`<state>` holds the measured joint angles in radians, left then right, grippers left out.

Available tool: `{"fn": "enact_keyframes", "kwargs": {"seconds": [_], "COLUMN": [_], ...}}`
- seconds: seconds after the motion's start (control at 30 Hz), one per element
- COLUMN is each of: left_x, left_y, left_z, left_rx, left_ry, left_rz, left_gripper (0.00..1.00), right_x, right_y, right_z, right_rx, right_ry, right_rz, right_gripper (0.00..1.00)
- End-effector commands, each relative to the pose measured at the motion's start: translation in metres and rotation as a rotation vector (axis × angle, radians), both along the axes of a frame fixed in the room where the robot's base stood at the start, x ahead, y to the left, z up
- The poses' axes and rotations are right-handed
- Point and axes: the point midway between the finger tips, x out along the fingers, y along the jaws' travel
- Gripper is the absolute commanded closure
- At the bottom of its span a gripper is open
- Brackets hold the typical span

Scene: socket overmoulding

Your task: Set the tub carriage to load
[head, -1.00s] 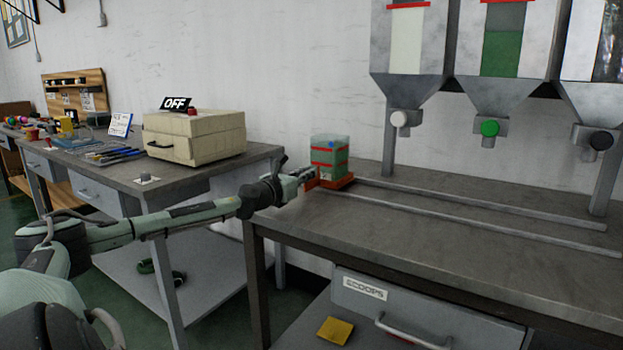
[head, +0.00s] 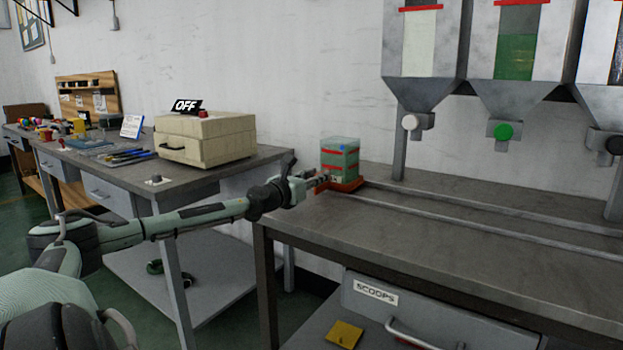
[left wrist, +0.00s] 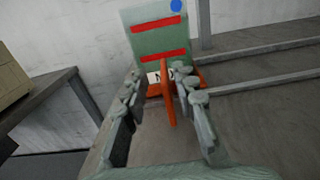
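The tub carriage (head: 349,186) is an orange-red base at the left end of two rails on the right-hand table. It carries a clear tub (head: 340,158) with green sides, red bands and a blue dot; the tub also shows in the left wrist view (left wrist: 158,38). My left gripper (head: 322,180) is at the carriage's left side. In the left wrist view, its fingers (left wrist: 158,88) are apart, on either side of the carriage's upright orange handle (left wrist: 168,98). A white label behind the handle is partly hidden by it. My right gripper is out of view.
The rails (head: 470,221) run right below hoppers with white (head: 409,122), green (head: 503,131) and dark knobs. A drawer marked SCOOPS (head: 376,292) is below the tabletop. A cream box (head: 205,138) with an OFF sign stands on the left table. The track right of the carriage is clear.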

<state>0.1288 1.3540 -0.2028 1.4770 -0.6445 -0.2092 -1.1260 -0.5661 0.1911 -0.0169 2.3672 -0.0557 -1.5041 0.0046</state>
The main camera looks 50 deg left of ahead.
Motion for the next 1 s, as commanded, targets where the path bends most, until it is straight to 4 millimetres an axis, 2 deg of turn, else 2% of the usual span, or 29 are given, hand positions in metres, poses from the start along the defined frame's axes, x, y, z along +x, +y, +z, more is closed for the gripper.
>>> {"fn": "enact_keyframes", "kwargs": {"seconds": [1.0], "left_x": [-0.052], "left_y": [-0.014], "left_z": [-0.005], "left_rx": [-0.005], "left_ry": [0.005], "left_rz": [-0.001], "left_gripper": [0.72], "right_x": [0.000], "right_y": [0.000], "right_z": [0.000], "right_rx": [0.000], "right_ry": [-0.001], "right_rz": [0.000], "right_gripper": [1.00]}}
